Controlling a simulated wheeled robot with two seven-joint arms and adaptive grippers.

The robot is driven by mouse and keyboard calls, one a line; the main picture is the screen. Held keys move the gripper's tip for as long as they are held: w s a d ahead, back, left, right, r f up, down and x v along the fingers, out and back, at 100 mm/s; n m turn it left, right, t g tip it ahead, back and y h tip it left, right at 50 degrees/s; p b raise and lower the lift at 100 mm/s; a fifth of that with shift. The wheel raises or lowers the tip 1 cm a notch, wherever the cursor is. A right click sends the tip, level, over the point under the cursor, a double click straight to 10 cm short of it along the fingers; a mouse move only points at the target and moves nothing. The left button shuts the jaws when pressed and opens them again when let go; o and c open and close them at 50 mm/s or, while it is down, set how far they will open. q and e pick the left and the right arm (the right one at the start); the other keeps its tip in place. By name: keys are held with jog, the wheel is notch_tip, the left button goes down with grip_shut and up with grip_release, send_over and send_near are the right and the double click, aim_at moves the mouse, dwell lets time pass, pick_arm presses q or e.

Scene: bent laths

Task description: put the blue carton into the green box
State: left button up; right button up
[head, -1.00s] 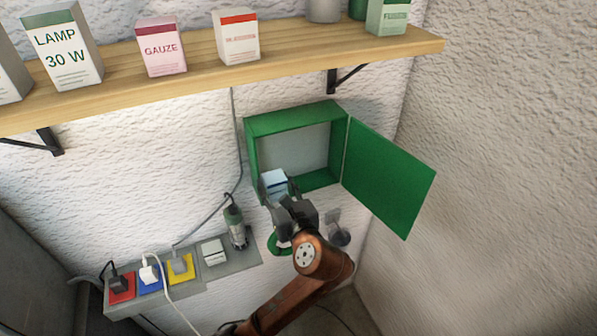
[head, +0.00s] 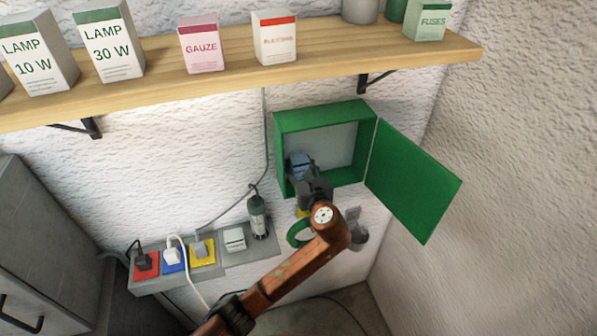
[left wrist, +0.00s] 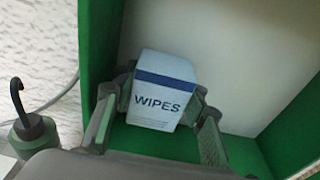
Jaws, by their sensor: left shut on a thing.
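The green box (head: 282,150) is fixed on the wall under the shelf, with its door (head: 415,180) swung open to the right. My left gripper (head: 304,174) reaches into the box's opening at its lower left. It is shut on the blue carton (head: 300,163), a pale box with a blue band and the word WIPES. In the left wrist view the carton (left wrist: 163,90) sits between the two fingers (left wrist: 160,112), close above the green bottom of the box (left wrist: 165,145). I cannot tell whether it touches the bottom. My right gripper is not in view.
A wooden shelf (head: 230,75) with several cartons runs above. Left of the box, a grey ledge (head: 180,279) carries plugs on coloured sockets and a dark green tool (head: 258,217). A green ring (head: 298,234) is below the box. A grey cabinet (head: 40,255) stands at left.

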aim_at(299, 172)
pick_arm(q)
jog(key=shift+w+f, duration=0.25)
jog(key=shift+w+a+f+p, duration=0.15)
jog(key=shift+f+p, duration=0.3)
jog(key=shift+f, duration=1.4)
jog(key=shift+w+f, duration=0.1)
jog(key=shift+f, duration=0.05)
jog(key=o, duration=0.9)
jog(key=b+v, duration=0.1)
jog(key=v, duration=1.1)
jog(key=shift+b, duration=0.3)
